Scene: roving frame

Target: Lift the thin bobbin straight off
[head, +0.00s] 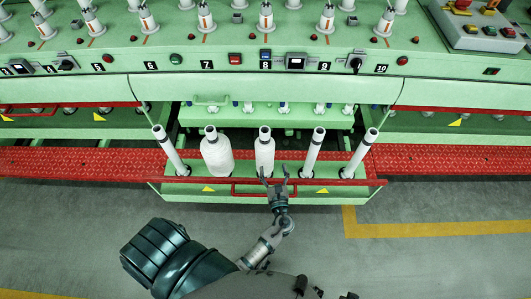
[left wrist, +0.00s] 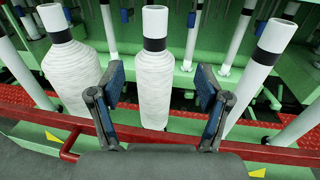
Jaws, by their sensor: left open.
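The thin bobbin (head: 265,152) stands upright in the middle of a row on the green pulled-out carriage, white with a black top. In the left wrist view the thin bobbin (left wrist: 155,85) is straight ahead, between the finger directions. My left gripper (head: 274,175) is open in front of its lower part, slightly to the right in the head view. In the left wrist view the open fingers (left wrist: 160,88) show empty space between them, with the bobbin behind. I cannot tell how large the gap to it is. My right gripper is not in view.
A fatter wound bobbin (head: 216,155) stands left of the thin one. A bare white tube (head: 313,150) stands close on the right. A red handle bar (head: 245,190) crosses the carriage front, between red treadplates (head: 80,160). The grey floor in front is open.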

